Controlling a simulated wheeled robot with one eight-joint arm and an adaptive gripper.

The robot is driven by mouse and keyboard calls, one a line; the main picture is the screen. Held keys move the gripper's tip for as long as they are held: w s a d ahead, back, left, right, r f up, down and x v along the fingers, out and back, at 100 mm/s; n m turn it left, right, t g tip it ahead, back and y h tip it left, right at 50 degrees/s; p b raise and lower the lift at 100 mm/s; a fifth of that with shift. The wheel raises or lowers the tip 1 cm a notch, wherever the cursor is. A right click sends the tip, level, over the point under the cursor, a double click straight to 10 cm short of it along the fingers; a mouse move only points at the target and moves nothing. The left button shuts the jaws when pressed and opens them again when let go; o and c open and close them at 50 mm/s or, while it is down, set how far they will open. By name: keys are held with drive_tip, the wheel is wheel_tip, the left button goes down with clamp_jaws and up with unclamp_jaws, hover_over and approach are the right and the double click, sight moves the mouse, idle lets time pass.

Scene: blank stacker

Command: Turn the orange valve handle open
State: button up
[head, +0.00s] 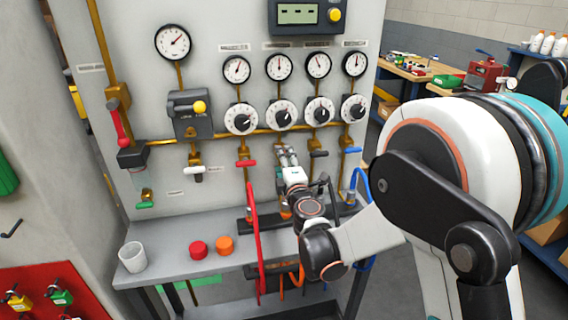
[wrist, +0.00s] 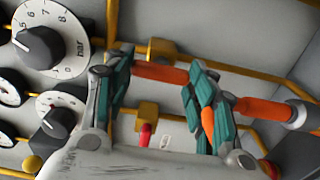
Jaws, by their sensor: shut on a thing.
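The orange valve handle (wrist: 160,72) shows in the wrist view as a bar between my two teal-padded fingers, beside a brass valve body (wrist: 160,50). My gripper (wrist: 158,95) is shut on it, with one finger at each end of the visible bar. In the head view my gripper (head: 287,155) reaches the panel at the third valve from the left in the lower row, below the dials. My fingers and wrist hide the orange handle there.
A red hose (head: 254,235) hangs beside my wrist. The bench (head: 165,272) below holds a white cup (head: 132,257), a red cap (head: 198,249) and an orange cap (head: 225,245).

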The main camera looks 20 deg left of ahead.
drive_tip(key=shift+n, duration=0.3)
drive_tip(key=o, duration=1)
drive_tip(key=shift+o, duration=0.2)
drive_tip(key=v, duration=1.2)
